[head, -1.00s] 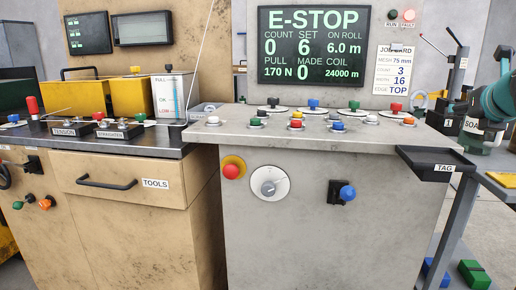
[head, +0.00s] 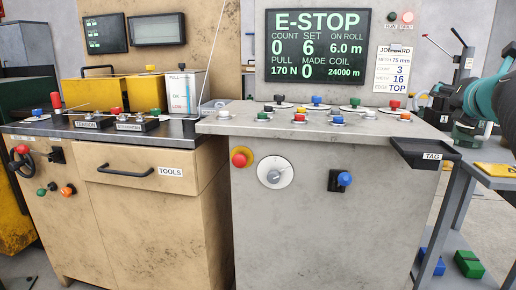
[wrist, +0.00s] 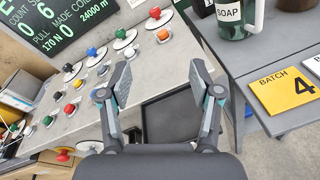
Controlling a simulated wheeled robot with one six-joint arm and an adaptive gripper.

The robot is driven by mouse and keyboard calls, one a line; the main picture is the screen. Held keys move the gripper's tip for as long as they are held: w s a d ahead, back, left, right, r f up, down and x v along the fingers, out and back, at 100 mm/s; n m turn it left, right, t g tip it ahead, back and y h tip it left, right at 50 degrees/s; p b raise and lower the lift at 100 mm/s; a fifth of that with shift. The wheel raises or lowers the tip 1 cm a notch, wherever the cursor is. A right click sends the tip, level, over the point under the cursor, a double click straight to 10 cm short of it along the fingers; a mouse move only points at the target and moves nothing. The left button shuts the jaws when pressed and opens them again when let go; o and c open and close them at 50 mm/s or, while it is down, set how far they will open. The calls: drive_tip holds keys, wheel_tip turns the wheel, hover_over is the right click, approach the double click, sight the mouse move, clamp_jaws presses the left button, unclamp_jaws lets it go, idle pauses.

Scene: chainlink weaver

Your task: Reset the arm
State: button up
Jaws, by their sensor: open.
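The dark display (head: 318,46) reads E-STOP, and the red fault light (head: 407,17) glows.
A grey side table (wrist: 260,62) holds a soap container (wrist: 236,18) and a yellow batch card (wrist: 296,88). The tag tray (head: 424,153) juts from the console's right side. Green and blue blocks (head: 468,263) sit low at right.

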drive_tip(key=s+a+m+t+h, duration=0.1)
drive_tip(key=a+m+h, duration=0.1)
drive_tip(key=a+m, duration=0.45)
drive_tip(key=s+a+f+m+g+y, duration=0.2)
drive_tip(key=s+a+f+m, duration=0.4)
drive_tip(key=f, duration=0.5)
drive_tip(key=s+a+f+m+g+y, duration=0.2)
drive_tip(key=s+a+f+m+g, duration=0.3)
drive_tip(key=f, duration=0.6)
drive_tip(key=s+a+f+m+g+y, duration=0.3)
drive_tip(key=s+a+f+m, duration=0.6)
drive_tip(key=f, duration=0.3)
drive_tip(key=shift+s+m+g, duration=0.4)
drive_tip(key=shift+s+m, duration=0.05)
drive_tip(key=shift+s, duration=0.1)
drive_tip(key=shift+o, duration=0.6)
drive_tip(key=shift+a+f, duration=0.15)
